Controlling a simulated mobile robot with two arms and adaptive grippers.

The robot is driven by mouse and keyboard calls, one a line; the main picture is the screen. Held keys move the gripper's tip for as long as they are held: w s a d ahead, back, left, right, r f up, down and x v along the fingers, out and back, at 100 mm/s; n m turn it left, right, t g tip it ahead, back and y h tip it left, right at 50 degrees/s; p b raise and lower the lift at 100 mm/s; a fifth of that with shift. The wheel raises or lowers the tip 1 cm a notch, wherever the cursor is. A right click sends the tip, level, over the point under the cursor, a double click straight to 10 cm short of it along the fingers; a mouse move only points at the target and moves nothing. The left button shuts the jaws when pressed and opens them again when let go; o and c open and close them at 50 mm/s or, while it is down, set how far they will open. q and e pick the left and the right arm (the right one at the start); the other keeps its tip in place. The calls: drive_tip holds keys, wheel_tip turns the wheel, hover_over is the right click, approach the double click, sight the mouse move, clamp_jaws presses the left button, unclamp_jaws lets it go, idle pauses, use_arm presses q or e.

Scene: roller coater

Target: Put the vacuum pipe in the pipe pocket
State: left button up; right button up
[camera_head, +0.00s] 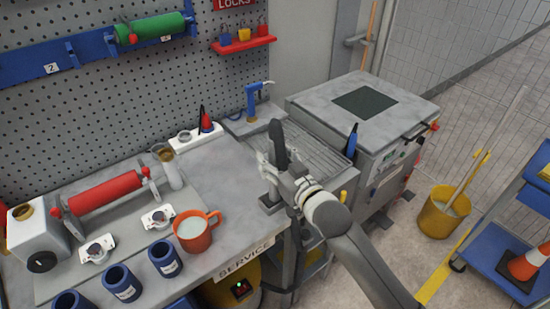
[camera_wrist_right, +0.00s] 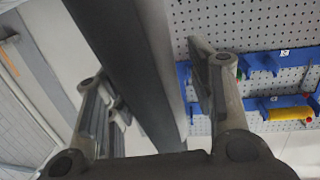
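The dark grey vacuum pipe (camera_head: 278,142) stands roughly upright at my right gripper (camera_head: 284,178), above the right front corner of the service bench. A grey upright piece (camera_head: 269,187) shows just below the gripper at the bench corner. I cannot tell whether it is the pipe's lower part or the pipe pocket. No pocket opening is clearly seen. My left gripper is not in view.
A grey machine (camera_head: 395,105) stands right of the gripper. A yellow bucket (camera_head: 443,212) is on the floor.

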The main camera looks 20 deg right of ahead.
drive_tip(key=shift+r, duration=0.15)
drive_tip(key=shift+s+d, duration=0.1)
drive_tip(key=shift+s, duration=0.3)
drive_tip(key=b+v, duration=0.2)
drive_tip(key=v, duration=0.9)
